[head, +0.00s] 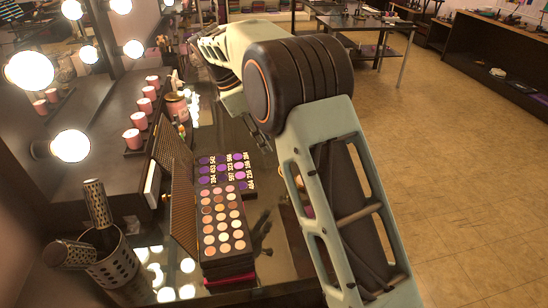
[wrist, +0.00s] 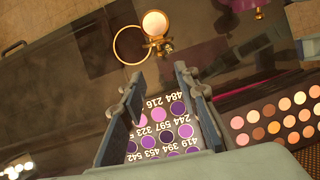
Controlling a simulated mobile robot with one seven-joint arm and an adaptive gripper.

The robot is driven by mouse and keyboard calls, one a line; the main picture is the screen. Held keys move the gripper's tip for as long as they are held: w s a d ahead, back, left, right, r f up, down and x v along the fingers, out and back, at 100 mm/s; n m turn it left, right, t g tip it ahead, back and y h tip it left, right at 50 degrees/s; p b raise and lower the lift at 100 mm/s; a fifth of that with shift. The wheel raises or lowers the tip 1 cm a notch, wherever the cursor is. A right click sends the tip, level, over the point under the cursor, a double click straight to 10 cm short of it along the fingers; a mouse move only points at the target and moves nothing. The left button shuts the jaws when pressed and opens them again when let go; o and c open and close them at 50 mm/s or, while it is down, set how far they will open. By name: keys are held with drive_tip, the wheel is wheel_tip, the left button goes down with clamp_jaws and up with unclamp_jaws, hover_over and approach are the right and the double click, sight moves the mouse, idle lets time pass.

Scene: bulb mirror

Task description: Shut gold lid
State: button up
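In the wrist view a small gold item lies on the dark glass tabletop, beyond my fingertips. It shows as a thin gold ring (wrist: 115,44) beside a round, pale-faced gold disc (wrist: 155,23), with a small gold joint between them. The disc looks like the gold lid, standing open from the ring; its exact tilt is hard to tell. My gripper (wrist: 158,75) is open and empty, its two fingers apart above a numbered purple palette (wrist: 165,135). In the head view my gripper (head: 259,137) is small and dark, and my arm hides much of the table right of it.
The purple palette (head: 225,167) and a warm-toned palette (head: 222,222) lie below my arm in the head view. A perforated metal cup (head: 121,268) holds brushes at left. Pink candles (head: 133,139) and lit bulbs (head: 70,145) line the mirror side. Open floor lies right.

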drive_tip(key=x, duration=1)
drive_tip(key=shift+d+f+p, duration=0.1)
drive_tip(key=shift+f+p, duration=0.1)
drive_tip(key=shift+p, duration=0.15)
drive_tip(key=shift+c, duration=0.3)
clamp_jaws()
